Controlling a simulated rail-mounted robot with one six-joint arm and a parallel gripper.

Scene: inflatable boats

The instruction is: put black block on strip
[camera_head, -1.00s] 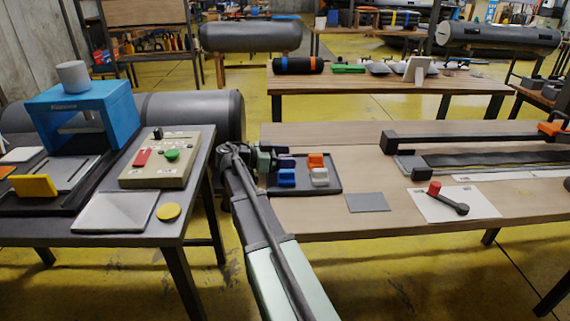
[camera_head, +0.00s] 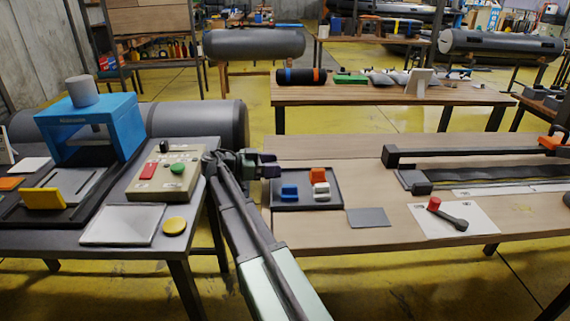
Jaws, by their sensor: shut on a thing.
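My gripper (camera_head: 267,165) is over the left back edge of the dark tray (camera_head: 331,203), its fingers pointing right. Its dark fingers are close together, shut on a small dark thing that I take for the black block; the fingers hide most of it. The long dark strip (camera_head: 490,176) lies at the right of the table, below a black bar (camera_head: 465,152).
A grey square (camera_head: 369,218) and a white sheet with a red-ended black tool (camera_head: 447,213) lie at the front. A dark block-like piece (camera_head: 422,188) sits at the strip's left end. The left table holds a blue press (camera_head: 88,127) and a control box (camera_head: 166,175).

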